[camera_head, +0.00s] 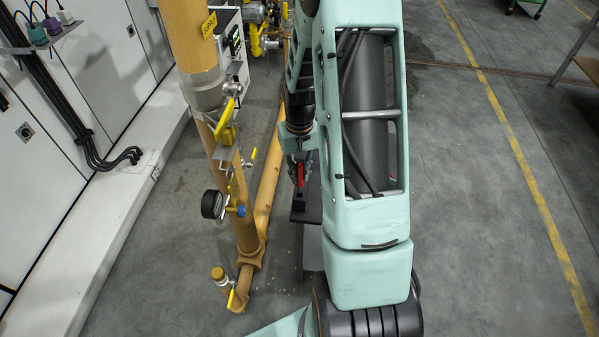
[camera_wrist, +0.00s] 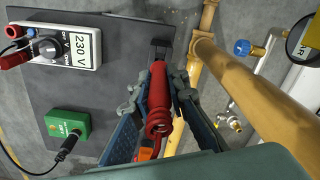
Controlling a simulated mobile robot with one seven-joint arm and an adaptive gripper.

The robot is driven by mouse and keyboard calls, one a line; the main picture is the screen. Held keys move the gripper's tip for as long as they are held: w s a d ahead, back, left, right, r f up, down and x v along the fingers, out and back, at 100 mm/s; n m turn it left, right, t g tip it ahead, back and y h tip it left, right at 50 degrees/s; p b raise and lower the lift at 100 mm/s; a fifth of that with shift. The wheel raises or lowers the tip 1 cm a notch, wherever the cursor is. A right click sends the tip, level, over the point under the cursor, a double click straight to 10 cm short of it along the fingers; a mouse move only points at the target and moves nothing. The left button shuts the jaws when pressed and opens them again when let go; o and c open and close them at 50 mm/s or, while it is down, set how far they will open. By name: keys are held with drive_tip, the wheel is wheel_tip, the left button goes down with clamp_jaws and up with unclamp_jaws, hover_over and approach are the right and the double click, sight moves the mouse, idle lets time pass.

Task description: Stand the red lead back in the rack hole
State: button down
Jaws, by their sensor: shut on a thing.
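In the wrist view my gripper (camera_wrist: 155,91) is shut on the red lead (camera_wrist: 158,118), a thick red piece with a looped end towards the camera. Its far end points at a small black block (camera_wrist: 161,49) at the edge of a dark grey board, which may be the rack. No hole shows there, and I cannot tell whether the lead touches the block. In the head view my gripper (camera_head: 299,166) is partly hidden behind my arm, with a bit of red (camera_head: 300,174) showing, above a dark ledge (camera_head: 304,213).
The dark board (camera_wrist: 110,75) carries a 230 V device (camera_wrist: 62,45) with a red plug and a green box (camera_wrist: 69,131) with a black cable. Yellow pipes (camera_head: 268,185) and a pressure gauge (camera_head: 212,204) stand close on the left. Open floor (camera_head: 470,220) lies to the right.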

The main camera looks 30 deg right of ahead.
sight(299, 185)
drive_tip(key=shift+f, duration=0.2)
drive_tip(key=shift+f+b, duration=2.2)
drive_tip(key=shift+f, duration=0.55)
drive_tip(key=c, duration=1.8)
unclamp_jaws()
drive_tip(key=shift+r, duration=0.1)
drive_tip(key=shift+r, duration=0.1)
